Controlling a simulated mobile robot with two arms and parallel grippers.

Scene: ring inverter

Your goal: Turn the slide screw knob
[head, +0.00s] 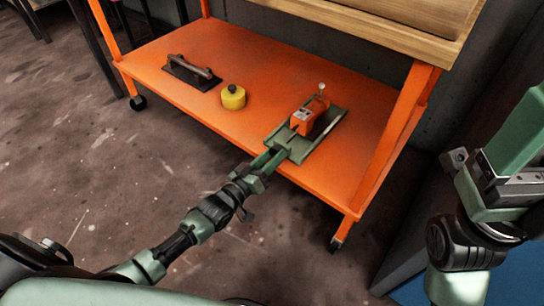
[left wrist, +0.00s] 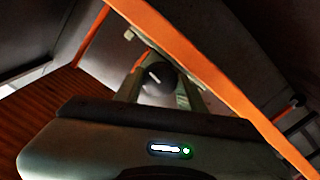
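A small orange device (head: 308,117) with a green sliding base (head: 333,119) sits on the cart's lower orange shelf. A small pale round part on a thin stem (head: 321,87) stands at its far top. My left gripper (head: 271,158) reaches the near end of the base. In the left wrist view, a dark round knob (left wrist: 160,77) lies between its two fingers (left wrist: 160,93). The fingers are spread on either side of the knob; I cannot make out whether they touch it. Part of my right arm shows at the right edge of the head view, but its fingertips do not.
The orange cart shelf (head: 215,62) also carries a yellow round item (head: 233,97) and a dark plate with a handle (head: 191,72). A cart post (head: 395,130) stands right of the device, and a wooden top (head: 365,25) overhangs behind it. The brown floor in front is clear.

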